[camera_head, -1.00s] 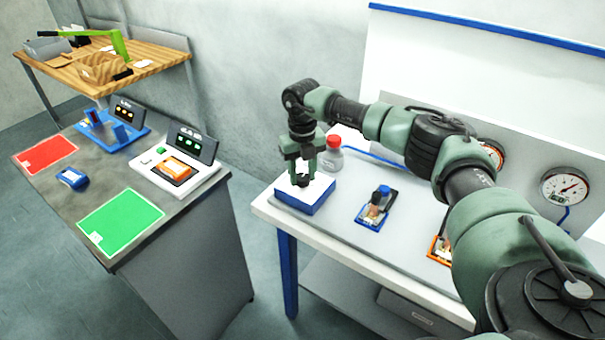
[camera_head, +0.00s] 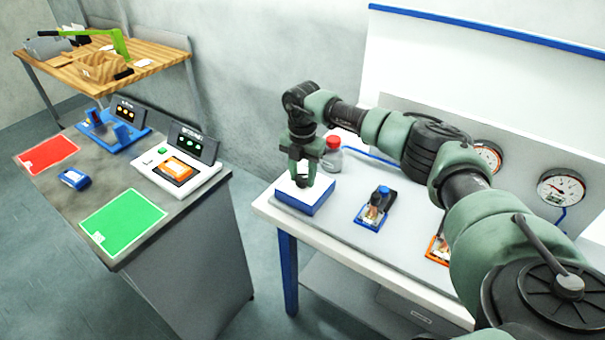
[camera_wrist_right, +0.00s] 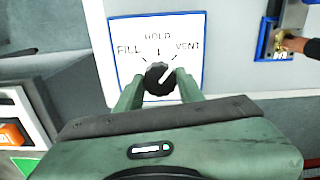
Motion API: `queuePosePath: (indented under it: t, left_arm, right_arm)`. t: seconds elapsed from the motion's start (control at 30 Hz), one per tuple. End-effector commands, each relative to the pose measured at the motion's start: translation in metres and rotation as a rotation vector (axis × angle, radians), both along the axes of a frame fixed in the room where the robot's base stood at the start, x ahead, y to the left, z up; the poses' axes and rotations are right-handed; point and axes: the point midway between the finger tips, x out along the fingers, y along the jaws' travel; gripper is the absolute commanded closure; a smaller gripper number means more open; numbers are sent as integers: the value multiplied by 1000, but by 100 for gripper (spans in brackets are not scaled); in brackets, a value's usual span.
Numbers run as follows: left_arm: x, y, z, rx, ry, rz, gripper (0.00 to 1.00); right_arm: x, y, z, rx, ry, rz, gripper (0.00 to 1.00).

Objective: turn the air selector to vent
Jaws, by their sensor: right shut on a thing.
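The air selector is a black round knob (camera_wrist_right: 158,79) on a white panel (camera_wrist_right: 119,24) marked FILL, HOLD and VENT. In the right wrist view its white pointer line slants up and right, toward the VENT mark. The panel tops a blue-sided box (camera_head: 318,200) at the left end of the white bench in the head view. My right gripper (camera_head: 301,184) is over this box, pointing down. Its two fingers are shut on the knob, one on each side (camera_wrist_right: 159,82). My left gripper is not in view.
A red-capped bottle (camera_head: 333,158) stands just behind the box. A blue-based fitting (camera_head: 370,224) is to its right, and gauges (camera_head: 561,188) are on the back panel. A grey counter (camera_head: 190,212) with a white device (camera_head: 148,167) stands at left, across a floor gap.

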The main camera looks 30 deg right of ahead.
Motion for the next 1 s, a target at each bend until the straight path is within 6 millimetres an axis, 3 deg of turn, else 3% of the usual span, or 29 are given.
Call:
queuePosePath:
  t: [0.3, 0.8, 0.83, 0.9, 1.0]
  left_arm:
    - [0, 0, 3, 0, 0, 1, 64]
    - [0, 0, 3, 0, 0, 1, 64]
    - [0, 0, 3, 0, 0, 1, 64]
    - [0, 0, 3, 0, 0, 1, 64]
    - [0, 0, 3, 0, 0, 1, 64]
  right_arm:
    - [2, -1, 3, -1, -8, -109, 100]
    - [3, -1, 3, -2, -10, -128, 100]
    - [3, -1, 3, -2, -10, -128, 60]
    - [2, -1, 3, -1, -8, -128, 41]
    - [2, -1, 2, -1, -6, -127, 41]
